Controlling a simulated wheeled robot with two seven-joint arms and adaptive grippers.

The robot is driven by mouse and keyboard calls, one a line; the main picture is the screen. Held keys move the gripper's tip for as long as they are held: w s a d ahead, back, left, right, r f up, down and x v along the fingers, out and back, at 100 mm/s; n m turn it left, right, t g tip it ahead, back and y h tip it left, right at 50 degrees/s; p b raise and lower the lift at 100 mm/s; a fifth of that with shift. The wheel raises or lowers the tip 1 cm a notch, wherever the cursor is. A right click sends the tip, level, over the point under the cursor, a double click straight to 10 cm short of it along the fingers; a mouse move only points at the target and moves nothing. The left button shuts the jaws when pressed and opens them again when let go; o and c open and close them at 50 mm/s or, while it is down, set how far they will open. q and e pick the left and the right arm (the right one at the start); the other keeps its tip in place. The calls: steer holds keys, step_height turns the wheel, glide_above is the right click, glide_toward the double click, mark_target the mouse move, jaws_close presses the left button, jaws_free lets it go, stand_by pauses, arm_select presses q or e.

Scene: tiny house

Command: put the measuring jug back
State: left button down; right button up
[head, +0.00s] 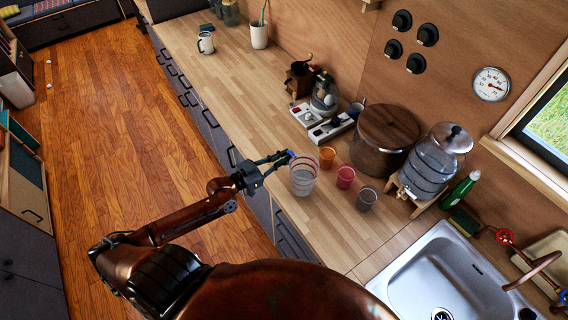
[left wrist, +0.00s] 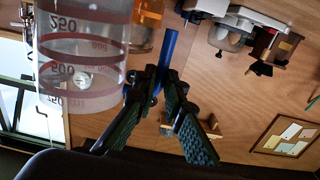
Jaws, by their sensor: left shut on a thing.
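The measuring jug (head: 303,177) is clear with red measuring lines and appears at the counter's front edge in the head view. It fills the upper left of the left wrist view (left wrist: 82,55), where its markings read upside down. My left gripper (head: 287,157) is beside the jug, shut on its blue handle. The blue handle shows between the fingers (left wrist: 163,75) in the left wrist view. I cannot tell whether the jug's base touches the counter. My right gripper is not in view.
Orange (head: 327,157), red (head: 345,177) and grey (head: 366,198) cups stand right of the jug. Behind them are a lidded wooden pot (head: 384,138) and a water dispenser (head: 428,165). The sink (head: 445,275) is at lower right.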

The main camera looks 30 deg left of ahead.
arm_select(q)
steer(key=f, duration=0.1)
steer(key=f+b, duration=0.1)
steer(key=f, duration=0.1)
steer(key=shift+w+a+f, duration=0.1)
steer(key=shift+a, duration=0.1)
steer(key=shift+f, duration=0.15)
steer(key=c, duration=2.4)
jaws_free()
steer(key=shift+f, duration=0.15)
steer(key=o, duration=0.4)
